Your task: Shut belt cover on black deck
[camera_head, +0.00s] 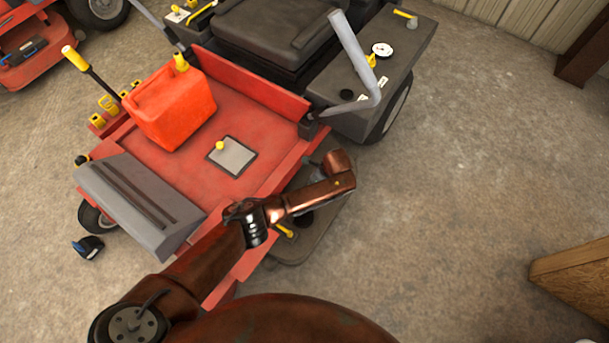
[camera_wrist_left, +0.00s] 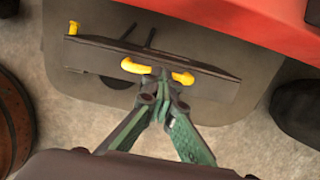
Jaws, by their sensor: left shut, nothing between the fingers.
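My right gripper is out of view.
A red fuel can (camera_head: 172,105) stands on the red mower floor (camera_head: 195,165). A grey bent lever (camera_head: 357,60) rises near the seat (camera_head: 275,35). A wooden box (camera_head: 575,280) is at the right. The concrete floor right of the mower is clear.

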